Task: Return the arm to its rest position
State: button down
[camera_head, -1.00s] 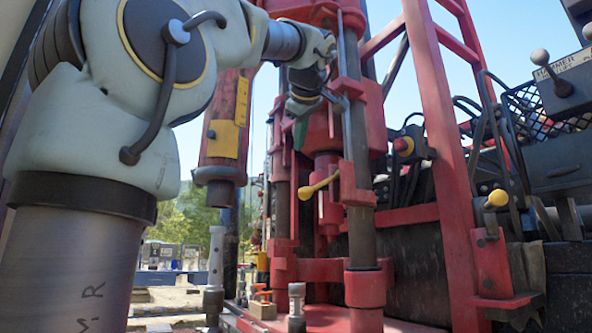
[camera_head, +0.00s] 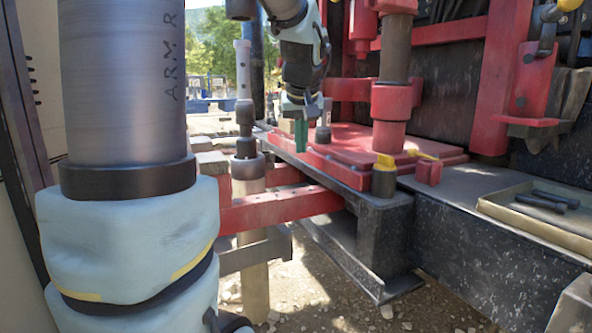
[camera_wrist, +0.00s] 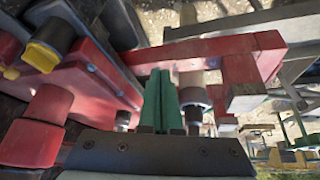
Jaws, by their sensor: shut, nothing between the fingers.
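My gripper (camera_head: 301,137) hangs at the upper middle of the head view, with its green fingers pointing down. It is over the edge of the red rig deck, beside a grey vertical pipe. In the wrist view the two green fingers (camera_wrist: 162,100) lie side by side, closed against each other, with nothing between them. My arm fills the left of the head view; the part of it between there and the wrist is partly out of the frame.
The red deck (camera_head: 345,145) carries a thick red post (camera_head: 391,115). A vertical pipe with a dark collar (camera_head: 245,118) stands left of my gripper. A red beam (camera_head: 280,210) crosses below. A tray (camera_head: 530,220) with dark rods lies at right. Gravel shows underneath.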

jog(key=s+a+f+m+g, duration=0.15)
jog(key=s+a+f, duration=0.25)
jog(key=s+f, duration=0.5)
jog(key=s+a+f+m+g, duration=0.1)
jog(key=s+a+f+g, duration=0.25)
jog(key=s+f, duration=0.55)
notch_tip(320, 180, up, 23)
jog(key=w+t+p, duration=0.1)
jog(key=p, duration=2.4)
jog(key=shift+w+a, duration=0.2)
jog(key=shift+w, duration=0.2)
